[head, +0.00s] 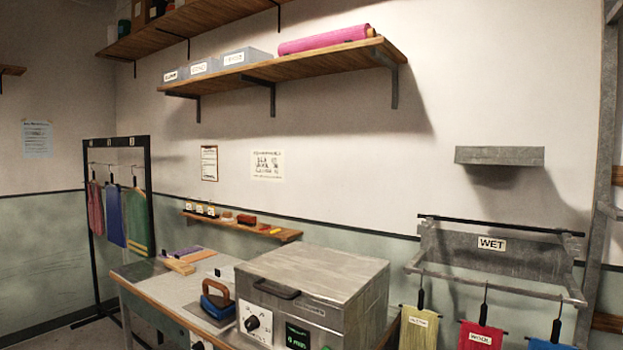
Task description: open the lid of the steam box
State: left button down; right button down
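The steam box (345,321) is a grey metal box on the right part of the workbench. Its flat lid (318,271) is down, closed on the box. A dark bar handle (276,289) sits at the lid's front left. A dial (253,323) and a small dark panel with green marks (297,337) are on the front face, cut off by the bottom edge. Neither my left nor my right gripper is in view.
An iron (216,301) with a blue body stands on the bench (150,284) just left of the box. Wooden pieces lie further left. A wall rack labelled WET (491,244) with hanging cloths is close on the right. A small shelf (243,225) is behind.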

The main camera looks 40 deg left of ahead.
aim_at(335, 278)
jog(key=u, duration=0.55)
jog(key=i, duration=0.5)
jog(key=u, duration=0.45)
